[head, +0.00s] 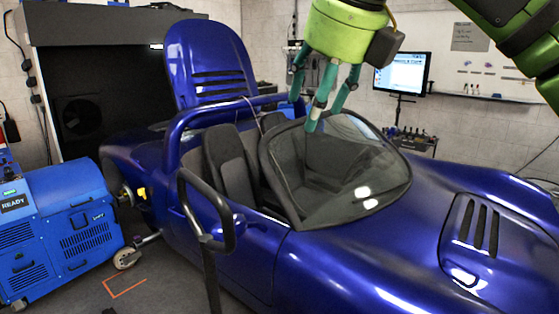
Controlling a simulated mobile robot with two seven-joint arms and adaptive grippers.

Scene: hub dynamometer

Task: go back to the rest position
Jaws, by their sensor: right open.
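My right gripper (318,108), with teal fingers on a green wrist, hangs at the upper middle of the head view. Its fingers point down and are spread open, with nothing between them. In the picture the fingers overlap the top of the blue car's windshield (340,165). I cannot tell how far the fingertips are from the glass. My left gripper is not in view.
The blue open car (260,260) fills the middle and right. A blue dynamometer unit (60,235) marked READY stands at left beside its rear wheel area. A black handle on a post (215,242) stands in front. A monitor (402,73) is behind.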

